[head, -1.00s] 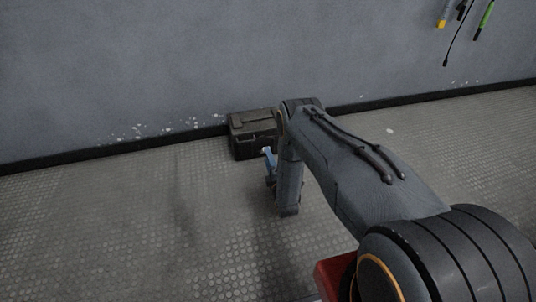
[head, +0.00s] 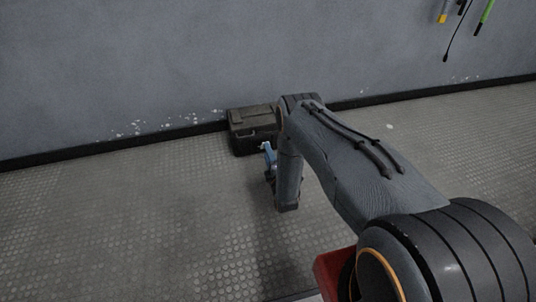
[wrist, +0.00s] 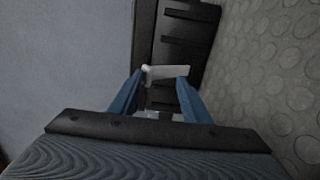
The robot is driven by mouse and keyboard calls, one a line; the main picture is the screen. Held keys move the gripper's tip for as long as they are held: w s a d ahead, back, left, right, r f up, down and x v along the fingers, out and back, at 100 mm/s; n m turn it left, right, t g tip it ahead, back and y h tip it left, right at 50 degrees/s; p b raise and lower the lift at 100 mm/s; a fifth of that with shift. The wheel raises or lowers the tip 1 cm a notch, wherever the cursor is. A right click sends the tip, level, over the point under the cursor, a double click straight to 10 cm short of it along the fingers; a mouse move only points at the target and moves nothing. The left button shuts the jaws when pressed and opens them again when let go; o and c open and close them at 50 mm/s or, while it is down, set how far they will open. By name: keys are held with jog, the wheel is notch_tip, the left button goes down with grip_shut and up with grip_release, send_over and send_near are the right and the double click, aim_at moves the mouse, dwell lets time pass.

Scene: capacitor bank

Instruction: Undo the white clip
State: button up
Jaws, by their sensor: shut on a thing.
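The white clip (wrist: 175,72) shows in the wrist view as a pale bar across the tips of my blue fingers, against the side of the dark case (wrist: 183,38). My gripper (wrist: 161,78) is shut on the white clip, with one finger at each side. A second pale patch (wrist: 165,116) shows lower between the fingers; I cannot tell what it is. In the head view the dark case (head: 250,128) sits on the floor by the wall, and part of my blue gripper (head: 268,156) shows in front of it. The clip is hidden there behind my arm.
The grey wall (head: 120,70) rises just behind the case, with a dark skirting (head: 80,153) along its foot. Tools (head: 485,15) hang high on the right. The studded floor (head: 130,225) is clear to the left and in front.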

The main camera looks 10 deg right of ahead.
jog(key=shift+s+f+g, duration=0.2)
jog(key=shift+f+g, duration=0.1)
jog(key=shift+f, duration=0.4)
jog(key=o, duration=1)
jog(key=shift+f, duration=0.1)
jog(key=shift+c, duration=0.2)
jog(key=shift+c, duration=0.7)
